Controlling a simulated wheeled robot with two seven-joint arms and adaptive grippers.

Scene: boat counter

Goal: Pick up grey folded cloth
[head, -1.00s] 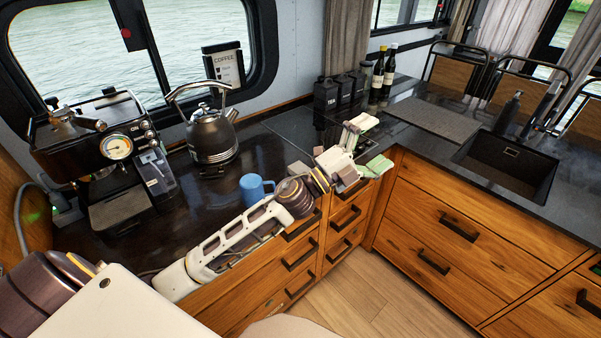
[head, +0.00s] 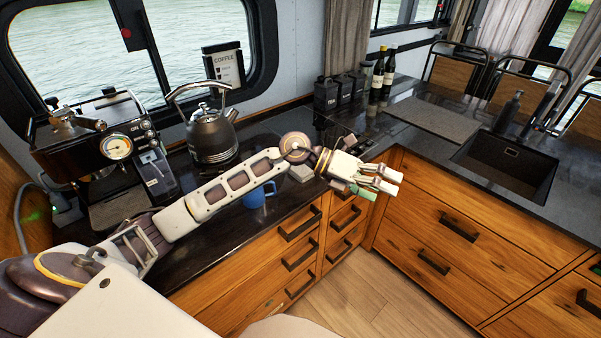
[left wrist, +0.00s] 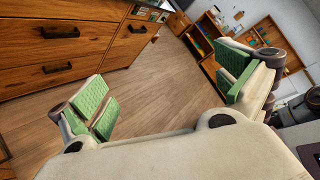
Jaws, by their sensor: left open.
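My left gripper (head: 380,181) is open and empty, out past the counter's inner corner in the head view. The left wrist view shows no cloth. My right gripper is not in view.
A blue mug (head: 253,192) stands under my left forearm, partly covered. A kettle (head: 212,137) and a coffee machine (head: 108,145) stand behind it. Black canisters (head: 340,92) and bottles (head: 383,75) stand at the corner. A grey mat (head: 433,118) lies left of the sink (head: 508,165).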

